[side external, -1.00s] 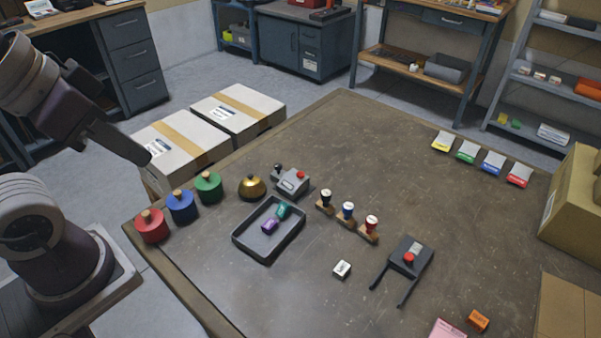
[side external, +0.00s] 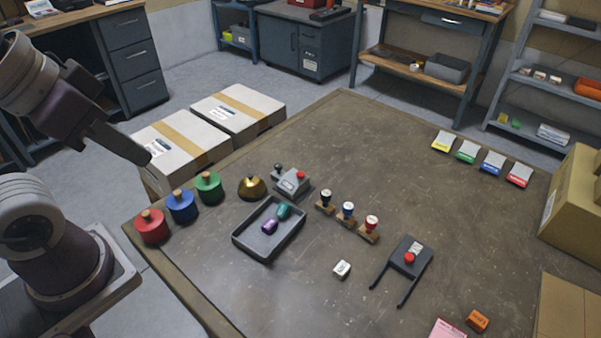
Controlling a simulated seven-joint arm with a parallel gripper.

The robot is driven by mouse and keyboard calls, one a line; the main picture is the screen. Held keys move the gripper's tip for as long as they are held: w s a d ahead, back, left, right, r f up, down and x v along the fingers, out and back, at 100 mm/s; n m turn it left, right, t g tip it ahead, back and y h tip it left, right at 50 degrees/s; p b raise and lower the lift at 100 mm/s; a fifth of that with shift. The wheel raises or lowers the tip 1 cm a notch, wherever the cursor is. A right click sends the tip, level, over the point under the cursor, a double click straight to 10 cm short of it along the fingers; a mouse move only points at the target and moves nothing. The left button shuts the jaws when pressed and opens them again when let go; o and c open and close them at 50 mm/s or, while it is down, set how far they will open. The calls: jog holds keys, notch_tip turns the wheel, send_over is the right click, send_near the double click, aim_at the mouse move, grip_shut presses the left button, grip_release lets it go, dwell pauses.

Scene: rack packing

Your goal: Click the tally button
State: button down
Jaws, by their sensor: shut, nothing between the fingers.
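A small grey box (side external: 291,183) with a red button (side external: 300,174) on top and a dark knob (side external: 277,168) at its side sits behind the tray. A dark, flat device (side external: 412,252) with another red button (side external: 409,258), a small light panel and two front prongs lies at the right middle. I cannot tell from the picture which of the two is the tally button. My gripper (side external: 146,158) is shut and empty at the upper left, in front of the boxes in this view, well apart from both devices. Its fingers are small and hard to make out.
Red (side external: 151,227), blue (side external: 182,207) and green (side external: 209,187) knobbed weights stand at the left edge. A brass bell (side external: 251,187), a dark tray (side external: 245,246) holding two small items, and three stamps (side external: 347,212) stand mid-table.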

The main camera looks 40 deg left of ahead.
jog(key=m+t+y, duration=0.1)
jog(key=m+t, duration=0.3)
jog(key=m, duration=0.4)
send_over(298, 177)
notch_tip(298, 177, down, 19)
jog(key=shift+r, duration=0.1)
jog(key=shift+f, duration=4.4)
jog(key=shift+f, duration=0.1)
